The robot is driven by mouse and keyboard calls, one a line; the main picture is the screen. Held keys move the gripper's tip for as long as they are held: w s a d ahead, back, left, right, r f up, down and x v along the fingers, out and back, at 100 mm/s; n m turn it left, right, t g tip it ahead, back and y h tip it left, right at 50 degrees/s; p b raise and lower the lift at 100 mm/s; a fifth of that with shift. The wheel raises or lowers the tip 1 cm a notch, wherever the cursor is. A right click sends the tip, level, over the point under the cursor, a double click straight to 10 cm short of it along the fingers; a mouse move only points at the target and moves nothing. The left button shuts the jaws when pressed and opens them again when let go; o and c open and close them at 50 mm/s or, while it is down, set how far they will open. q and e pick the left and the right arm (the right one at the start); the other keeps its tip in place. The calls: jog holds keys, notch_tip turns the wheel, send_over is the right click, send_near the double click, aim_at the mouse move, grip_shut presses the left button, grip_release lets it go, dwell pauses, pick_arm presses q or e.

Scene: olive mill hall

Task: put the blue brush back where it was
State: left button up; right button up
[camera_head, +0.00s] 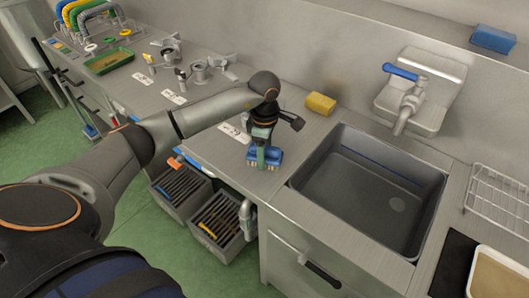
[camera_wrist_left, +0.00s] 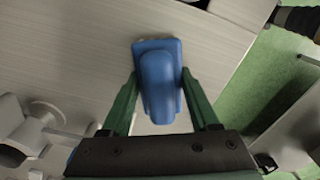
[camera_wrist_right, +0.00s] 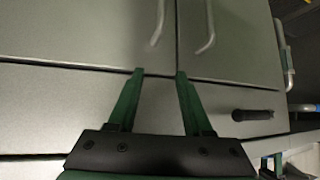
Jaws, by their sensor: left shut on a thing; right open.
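The blue brush (camera_head: 272,155) is in the head view on the steel counter, left of the sink. In the left wrist view the blue brush (camera_wrist_left: 158,85) sits between the two green fingers. My left gripper (camera_head: 261,154) points down and is shut on it; the gripper also shows in the left wrist view (camera_wrist_left: 160,98). I cannot tell if the brush touches the counter. My right gripper (camera_wrist_right: 158,75) is open and empty in the right wrist view, in front of grey cabinet fronts.
The sink (camera_head: 350,210) lies to the right, with a tap (camera_head: 407,105) behind it. A yellow sponge (camera_head: 320,104) is at the back of the counter. A blue block (camera_head: 492,39) is high at right. Grey bins (camera_head: 222,242) stand below the front edge. A wire rack (camera_head: 500,195) is beyond the sink.

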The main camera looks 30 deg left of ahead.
pick_arm(q)
jog(key=o, duration=1.5)
jog(key=shift+c, duration=0.2)
notch_tip(320, 180, up, 12)
jog(key=shift+r+b, duration=0.15)
jog(key=shift+b, duration=0.15)
